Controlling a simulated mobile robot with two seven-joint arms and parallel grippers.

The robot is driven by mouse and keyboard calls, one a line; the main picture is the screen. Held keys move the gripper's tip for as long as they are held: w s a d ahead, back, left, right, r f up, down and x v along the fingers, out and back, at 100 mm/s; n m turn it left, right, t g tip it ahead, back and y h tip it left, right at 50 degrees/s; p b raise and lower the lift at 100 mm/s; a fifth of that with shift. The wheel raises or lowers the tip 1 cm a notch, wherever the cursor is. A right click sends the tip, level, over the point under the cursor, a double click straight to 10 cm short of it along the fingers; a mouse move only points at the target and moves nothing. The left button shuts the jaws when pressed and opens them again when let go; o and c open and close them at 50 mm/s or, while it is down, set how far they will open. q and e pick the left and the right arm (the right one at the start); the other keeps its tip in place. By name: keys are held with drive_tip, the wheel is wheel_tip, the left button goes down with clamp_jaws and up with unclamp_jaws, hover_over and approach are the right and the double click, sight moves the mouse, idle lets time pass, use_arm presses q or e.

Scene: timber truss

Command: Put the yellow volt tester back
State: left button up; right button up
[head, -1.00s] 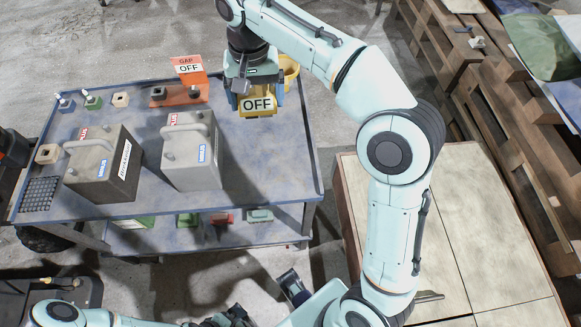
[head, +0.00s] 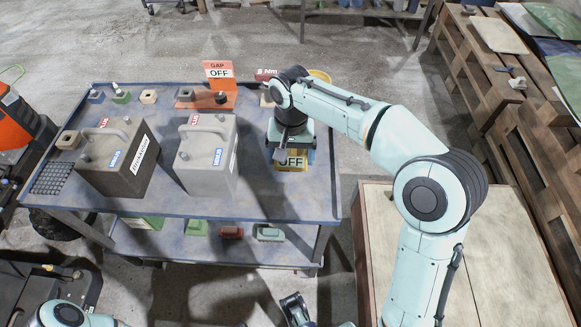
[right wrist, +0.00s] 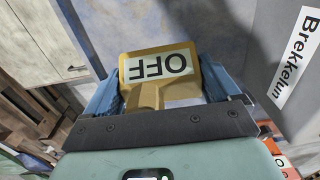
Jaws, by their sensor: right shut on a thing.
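The yellow volt tester (head: 291,163) with a white OFF label is between the blue fingers of my right gripper (head: 291,156), over the right part of the blue cart top. In the right wrist view the tester (right wrist: 160,72) shows between both fingers (right wrist: 162,90), its label upside down. My right gripper is shut on it. I cannot tell whether its bottom touches the cart top. A small part of my left gripper (head: 296,308) shows at the bottom edge of the head view; its opening is hidden.
Two grey batteries (head: 204,160) (head: 118,165) stand left of the tester on the cart (head: 250,202). An orange GAP OFF sign (head: 221,84) and a red 5 Nm label (head: 267,75) stand behind. A yellow round thing (head: 320,76) is partly hidden by my arm. A wooden cabinet (head: 375,235) is right.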

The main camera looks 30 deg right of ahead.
drive_tip(key=shift+f+b, duration=0.5)
drive_tip(key=shift+f, duration=1.85)
drive_tip(key=shift+f, duration=0.1)
drive_tip(key=o, duration=0.9)
drive_tip(key=shift+f, duration=0.1)
drive_tip(key=shift+c, duration=0.2)
wheel_tip(320, 180, up, 12)
drive_tip(key=p, duration=0.3)
drive_tip(key=shift+r, duration=0.25)
